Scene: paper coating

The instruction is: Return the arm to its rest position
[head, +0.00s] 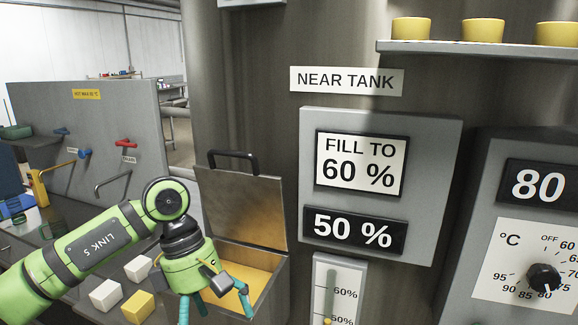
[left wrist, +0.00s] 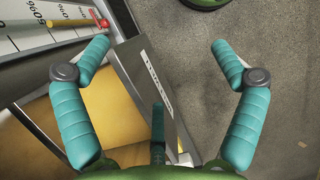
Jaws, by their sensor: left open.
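My left arm is green and comes in from the lower left in the head view. My left gripper (head: 216,302) has teal fingers pointing down, in front of the near tank's open box (head: 283,288). In the left wrist view my left gripper (left wrist: 160,44) has its fingers spread wide, with nothing between them. Below it are the box with a yellow inside (left wrist: 118,100) and the grey floor (left wrist: 200,85). The right gripper is not in view.
The box's lid (head: 243,205) stands raised. White and yellow blocks (head: 137,306) lie left of the gripper. A panel reads "FILL TO 60 %" (head: 360,163) above a "50 %" display (head: 353,233). A level gauge (head: 338,285) and a dial at right (head: 543,278) stand nearby.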

